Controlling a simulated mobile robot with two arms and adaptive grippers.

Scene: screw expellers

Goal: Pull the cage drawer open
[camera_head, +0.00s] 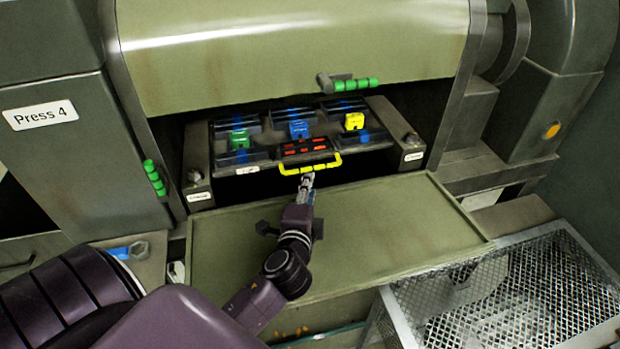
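The cage drawer (235,165) is a dark tray in the opening of the press, with a yellow U-shaped handle (318,167) at its front. It carries green, blue and yellow blocks and a panel with red marks. My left gripper (307,176) reaches up from below, its fingertips at the middle of the handle's front bar. It looks narrow, but I cannot tell whether its fingers close around the bar or only touch it. My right gripper is not in view.
A flat olive plate (400,225) lies in front of the drawer, under my arm. A metal mesh box (530,290) stands at the lower right. Side rails (398,130) flank the drawer. A green-handled lever (355,85) projects above it, and another green grip (154,178) is at left.

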